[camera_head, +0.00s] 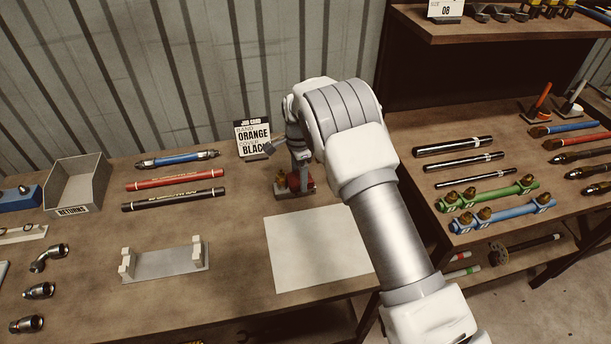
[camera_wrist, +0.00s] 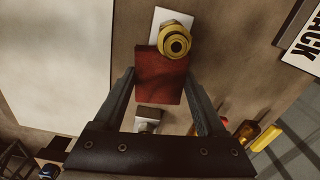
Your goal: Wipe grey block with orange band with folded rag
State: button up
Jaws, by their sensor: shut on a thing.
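My gripper (camera_head: 297,172) points down at the back of the main bench, just right of the job card. In the wrist view its two dark fingers (camera_wrist: 160,97) are shut on the folded rag (camera_wrist: 159,76), a flat dark-red piece. The rag also shows as a red patch below the gripper in the head view (camera_head: 307,183). A grey base with brass fittings (camera_head: 283,188) is beside and under it. I cannot make out an orange band on any grey block; the gripper and rag hide part of this spot. Contact between rag and base is unclear.
The job card (camera_head: 253,138) reads band orange, cover black. A pale sheet (camera_head: 318,248) lies in front. Red (camera_head: 175,180), blue and black hoses, a returns bin (camera_head: 78,182) and a grey fixture (camera_head: 165,263) are leftward. A second bench with hoses (camera_head: 487,193) stands right.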

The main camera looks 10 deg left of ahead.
aim_at(310, 176)
jog(key=shift+s+a+f+b, duration=0.1)
jog(key=shift+s+a+b, duration=0.25)
jog(key=shift+a, duration=0.4)
jog(key=shift+s+a+f+b, duration=0.1)
jog(key=shift+s+a+b, duration=0.25)
jog(key=shift+a, duration=0.35)
jog(key=shift+r, duration=0.1)
jog(key=shift+d, duration=0.1)
jog(key=shift+w+d+b, duration=0.15)
jog(key=shift+w+d, duration=0.15)
jog(key=shift+d, duration=0.35)
jog(key=shift+w+d+b, duration=0.15)
jog(key=shift+w+d, duration=0.1)
jog(key=shift+d, duration=0.35)
jog(key=shift+w+d+b, duration=0.15)
jog(key=shift+w+d, duration=0.15)
jog(key=shift+d, duration=0.35)
jog(key=shift+w+d, duration=0.45)
jog(key=shift+d, duration=0.4)
jog(key=shift+a+r+p, duration=0.1)
jog(key=shift+r+p, duration=1.3)
jog(key=shift+r, duration=1.65)
